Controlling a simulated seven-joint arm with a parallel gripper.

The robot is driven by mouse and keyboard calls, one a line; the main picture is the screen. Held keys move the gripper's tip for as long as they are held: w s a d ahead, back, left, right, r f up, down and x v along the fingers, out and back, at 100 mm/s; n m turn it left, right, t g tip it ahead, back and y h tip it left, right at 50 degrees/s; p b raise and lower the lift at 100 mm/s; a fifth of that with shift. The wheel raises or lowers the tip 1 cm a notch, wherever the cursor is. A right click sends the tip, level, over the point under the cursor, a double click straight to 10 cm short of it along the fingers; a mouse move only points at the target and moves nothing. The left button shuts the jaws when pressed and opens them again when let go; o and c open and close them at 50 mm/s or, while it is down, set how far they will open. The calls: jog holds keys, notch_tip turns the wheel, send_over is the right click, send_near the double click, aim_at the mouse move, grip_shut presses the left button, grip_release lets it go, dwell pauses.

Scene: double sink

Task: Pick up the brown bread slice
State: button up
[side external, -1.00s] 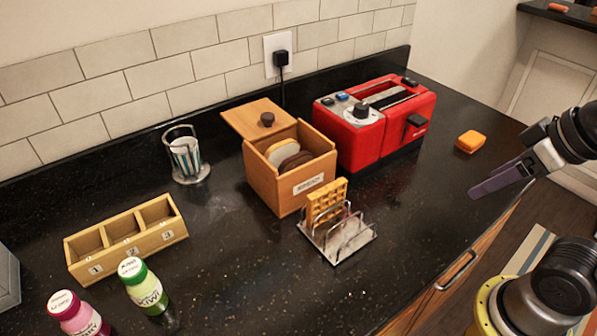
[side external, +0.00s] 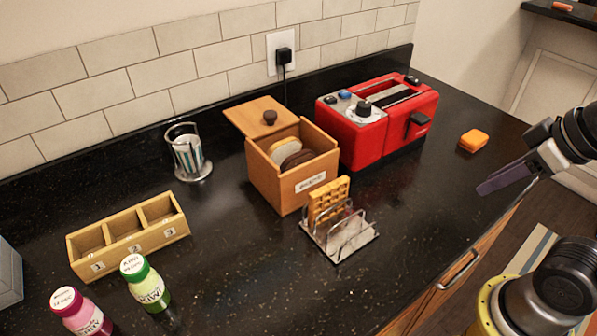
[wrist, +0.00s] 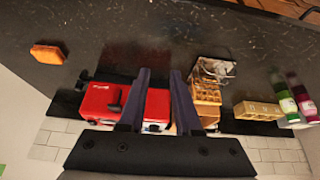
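The brown bread slice (side external: 298,159) stands inside the open wooden bread box (side external: 276,182), beside a pale slice (side external: 282,149). The brown colour seems to cover more than one slice edge, but I cannot tell the number. The box walls hide the lower part of the slices. My gripper (side external: 503,179) is at the right of the side view, above the counter's front edge and well away from the box. In the wrist view my gripper (wrist: 160,73) has its two fingers apart with nothing held between them. One finger partly hides the box there, and I cannot make out the bread.
A red toaster (side external: 375,130) stands right of the box. A metal rack (side external: 345,238) holding a waffle (side external: 328,198) stands in front. The box lid (side external: 258,116) lies behind. An orange block (side external: 473,140), glass holder (side external: 188,155), wooden tray (side external: 165,238) and two bottles (side external: 146,287) surround clear counter.

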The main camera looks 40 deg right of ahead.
jog(key=w+a+r+n+g, duration=0.1)
jog(key=w+r+n, duration=0.65)
jog(key=r, duration=0.35)
jog(key=w+a+r+n+g, duration=0.1)
jog(key=w+a+r+n, duration=0.15)
jog(key=w, duration=0.35)
jog(key=w+a+r+n+g, duration=0.1)
jog(key=w+a+n, duration=0.1)
jog(key=w+n, duration=0.25)
jog(key=n+g, duration=0.3)
send_over(299, 155)
notch_tip(299, 155, down, 12)
jog(key=f, duration=0.7)
jog(key=shift+w+a, duration=0.15)
jog(key=shift+a, duration=0.05)
jog(key=shift+d+f, duration=0.15)
jog(key=shift+f, duration=2.75)
